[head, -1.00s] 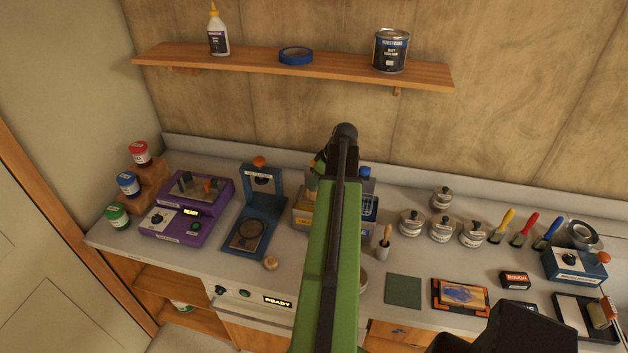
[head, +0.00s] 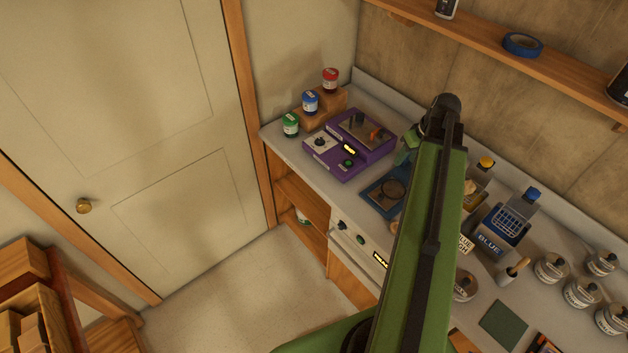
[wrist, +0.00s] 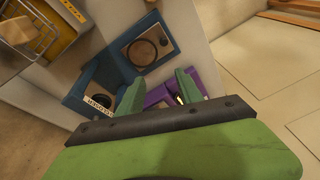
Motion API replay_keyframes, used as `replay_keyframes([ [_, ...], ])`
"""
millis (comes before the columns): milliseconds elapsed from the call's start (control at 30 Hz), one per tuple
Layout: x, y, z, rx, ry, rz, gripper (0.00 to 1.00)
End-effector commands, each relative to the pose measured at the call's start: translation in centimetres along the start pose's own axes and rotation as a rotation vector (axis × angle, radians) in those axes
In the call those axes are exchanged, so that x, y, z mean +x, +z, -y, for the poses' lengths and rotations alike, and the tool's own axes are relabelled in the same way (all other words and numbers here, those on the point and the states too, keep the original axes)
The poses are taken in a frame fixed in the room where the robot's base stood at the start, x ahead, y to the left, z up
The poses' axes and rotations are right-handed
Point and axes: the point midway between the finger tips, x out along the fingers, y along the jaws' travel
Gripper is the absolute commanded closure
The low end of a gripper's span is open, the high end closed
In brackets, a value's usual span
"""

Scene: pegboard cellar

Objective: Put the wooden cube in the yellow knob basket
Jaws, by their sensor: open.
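The yellow knob basket (head: 486,163) stands on the counter, partly behind my arm in the head view. Its yellow body (wrist: 78,14) and wire basket (wrist: 14,28) show at the upper left of the wrist view. The wooden cube (wrist: 42,40) appears to sit in that wire basket; a tan face of it (head: 470,187) shows beside my arm in the head view. My gripper (wrist: 160,92) is open, with nothing between its green fingers. It is apart from the basket, above the counter near the blue stand and purple machine.
A blue stand with a round plate (head: 382,190) and a purple machine (head: 350,144) lie left of the basket. A blue knob basket (head: 500,232) stands to its right. Jars (head: 310,102) sit on wooden steps. Open floor (head: 235,285) lies before the door (head: 150,130).

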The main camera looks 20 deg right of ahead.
Motion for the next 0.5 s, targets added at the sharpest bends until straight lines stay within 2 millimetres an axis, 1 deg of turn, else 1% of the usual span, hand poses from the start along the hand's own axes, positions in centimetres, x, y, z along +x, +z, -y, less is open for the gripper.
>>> replay_keyframes([
  [33, 1.1, -1.7, 5.5, -0.023, -0.009, 0.036, 0.57],
  [67, 1.6, -2.4, 8.3, -0.026, -0.01, 0.058, 0.57],
  [100, 2.3, -3.1, 12.1, -0.03, -0.009, 0.086, 0.57],
  [167, 3.2, -3.8, 17.7, -0.037, -0.001, 0.125, 0.57],
  [200, 3.6, -3.9, 21.2, -0.041, 0.008, 0.149, 0.57],
  [267, 4.2, -3.8, 26.1, -0.045, 0.026, 0.177, 0.57],
  [300, 4.4, -3.5, 28.9, -0.049, 0.039, 0.193, 0.57],
  [400, 4.8, -2.6, 34.1, -0.052, 0.068, 0.218, 0.57],
  [500, 4.9, -1.9, 37.1, -0.05, 0.087, 0.229, 0.57],
])
